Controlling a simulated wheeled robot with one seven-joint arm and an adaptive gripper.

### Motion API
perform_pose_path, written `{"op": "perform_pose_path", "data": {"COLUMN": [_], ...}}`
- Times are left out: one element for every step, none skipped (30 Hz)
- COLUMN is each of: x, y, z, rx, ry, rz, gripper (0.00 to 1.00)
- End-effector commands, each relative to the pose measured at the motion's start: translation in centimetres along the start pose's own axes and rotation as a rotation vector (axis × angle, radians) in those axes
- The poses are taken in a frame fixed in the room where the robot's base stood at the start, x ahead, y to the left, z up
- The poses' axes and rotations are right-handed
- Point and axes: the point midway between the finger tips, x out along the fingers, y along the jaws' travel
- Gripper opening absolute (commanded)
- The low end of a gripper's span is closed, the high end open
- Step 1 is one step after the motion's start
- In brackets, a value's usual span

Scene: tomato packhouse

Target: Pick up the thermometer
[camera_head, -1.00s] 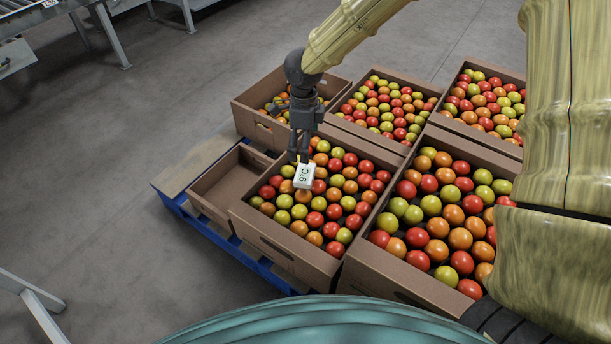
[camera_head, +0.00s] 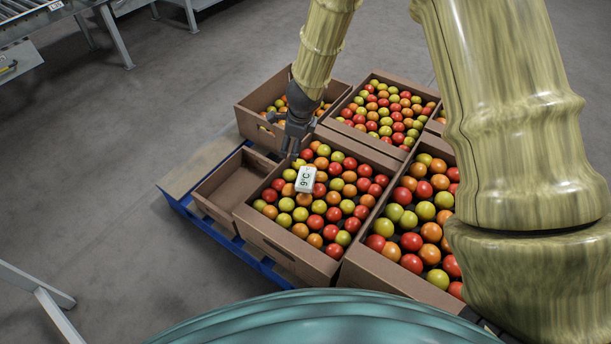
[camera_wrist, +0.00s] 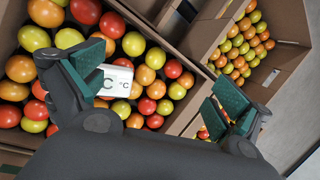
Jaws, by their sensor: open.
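The thermometer (camera_head: 306,179) is a small white block with dark "9°C" lettering. It lies on the tomatoes in the front middle cardboard box (camera_head: 283,248). In the wrist view the thermometer (camera_wrist: 119,84) sits beside the left finger, which hides part of it. My gripper (camera_head: 290,156) is open and empty, up and left of the thermometer in the head view and apart from it there. In the wrist view my gripper (camera_wrist: 163,80) has its green-padded fingers spread wide, with the thermometer near the left one rather than centred.
More tomato boxes stand around, including a back middle box (camera_head: 340,122) and a right box (camera_head: 385,270). An empty shallow carton (camera_head: 215,204) is at left on a blue pallet (camera_head: 250,262). A conveyor (camera_head: 60,22) is at upper left. Open floor lies to the left.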

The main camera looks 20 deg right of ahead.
Motion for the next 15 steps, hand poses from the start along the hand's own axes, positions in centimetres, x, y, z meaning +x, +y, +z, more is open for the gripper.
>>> {"op": "perform_pose_path", "data": {"x": [-0.4, -0.4, -0.5, -0.6, -0.7, -0.8, -1.0, -1.2, -1.4, -1.6, -1.8, -2.0, -2.1, -2.3, -2.4], "y": [0.4, 0.7, 1.2, 1.5, 1.9, 2.4, 2.7, 3.0, 3.4, 3.7, 3.9, 4.2, 4.4, 4.5, 4.7], "z": [0.1, 0.0, -0.1, -0.3, -0.5, -0.9, -1.1, -1.5, -2.0, -2.3, -2.7, -3.1, -3.4, -3.7, -4.1], "rx": [-0.013, -0.018, -0.022, -0.024, -0.026, -0.029, -0.03, -0.031, -0.031, -0.031, -0.031, -0.028, -0.028, -0.028, -0.025], "ry": [0.002, 0.003, 0.007, 0.014, 0.022, 0.037, 0.05, 0.064, 0.086, 0.102, 0.119, 0.14, 0.154, 0.168, 0.183], "rz": [0.02, 0.036, 0.059, 0.076, 0.095, 0.12, 0.139, 0.157, 0.179, 0.195, 0.209, 0.224, 0.235, 0.243, 0.252], "gripper": [1.0, 1.0, 1.0, 1.0, 1.0, 1.0, 1.0, 1.0, 1.0, 1.0, 1.0, 1.0, 1.0, 1.0, 1.0]}}
